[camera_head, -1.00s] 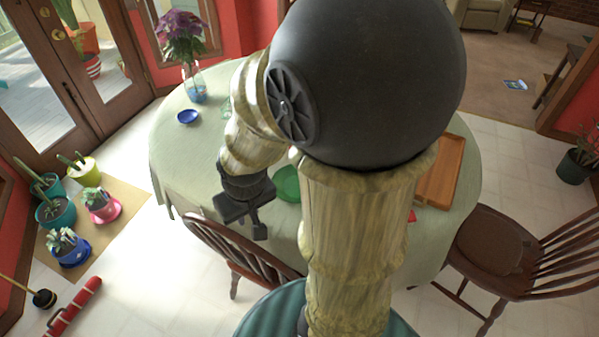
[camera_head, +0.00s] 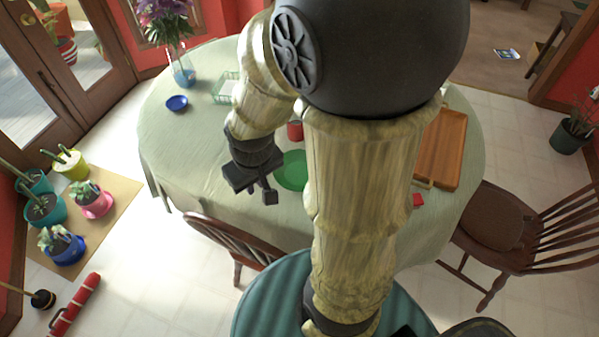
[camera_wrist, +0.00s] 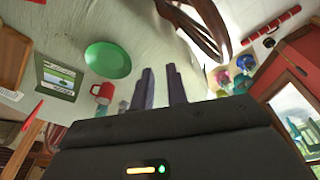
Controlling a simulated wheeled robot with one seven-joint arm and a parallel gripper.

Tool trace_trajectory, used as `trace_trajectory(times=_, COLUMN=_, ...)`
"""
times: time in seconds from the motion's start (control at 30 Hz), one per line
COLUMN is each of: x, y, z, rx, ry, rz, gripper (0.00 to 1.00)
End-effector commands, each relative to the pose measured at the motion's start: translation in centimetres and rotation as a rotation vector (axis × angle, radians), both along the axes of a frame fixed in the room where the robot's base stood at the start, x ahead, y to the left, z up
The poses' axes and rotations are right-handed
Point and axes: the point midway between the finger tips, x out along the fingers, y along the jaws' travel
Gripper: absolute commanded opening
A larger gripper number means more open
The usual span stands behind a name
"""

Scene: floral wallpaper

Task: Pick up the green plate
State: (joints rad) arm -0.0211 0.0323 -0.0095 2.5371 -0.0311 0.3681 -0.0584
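The green plate (camera_head: 291,169) lies on the round table with the pale green cloth (camera_head: 180,140). In the head view my arm hides part of its right side. The plate shows whole in the wrist view (camera_wrist: 108,60), left of my fingers. My gripper (camera_head: 258,190) is to the left of the plate in the head view, apart from it, near the table's front edge. In the wrist view my gripper's two dark fingers (camera_wrist: 161,85) stand apart with an empty gap between them, so it is open.
A red mug (camera_wrist: 102,92) stands close to the plate. A wooden tray (camera_head: 440,150) is on the table's right. A blue bowl (camera_head: 177,103), a green basket (camera_head: 226,88) and a flower vase (camera_head: 183,72) are at the left. A chair (camera_head: 230,245) stands at the front edge.

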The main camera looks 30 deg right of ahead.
Motion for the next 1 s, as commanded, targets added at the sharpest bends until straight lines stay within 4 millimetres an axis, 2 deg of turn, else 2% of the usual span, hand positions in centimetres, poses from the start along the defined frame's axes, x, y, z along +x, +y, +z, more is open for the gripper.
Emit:
trace_trajectory(times=0.17, x=1.9, y=0.4, z=-3.0, rx=-0.112, ry=0.121, rz=0.362, gripper=0.15)
trace_trajectory(times=0.47, x=6.4, y=0.4, z=-9.9, rx=-0.363, ry=0.455, rz=1.24, gripper=0.15)
trace_trajectory(times=0.67, x=9.9, y=0.1, z=-14.4, rx=-0.505, ry=0.753, rz=1.81, gripper=0.15)
trace_trajectory(times=0.8, x=12.6, y=0.5, z=-17.2, rx=-0.585, ry=1.018, rz=2.185, gripper=0.15)
trace_trajectory(times=0.9, x=14.5, y=1.0, z=-18.8, rx=-0.624, ry=1.214, rz=2.4, gripper=0.15)
trace_trajectory(times=1.0, x=15.8, y=1.6, z=-19.7, rx=-0.646, ry=1.365, rz=2.538, gripper=0.15)
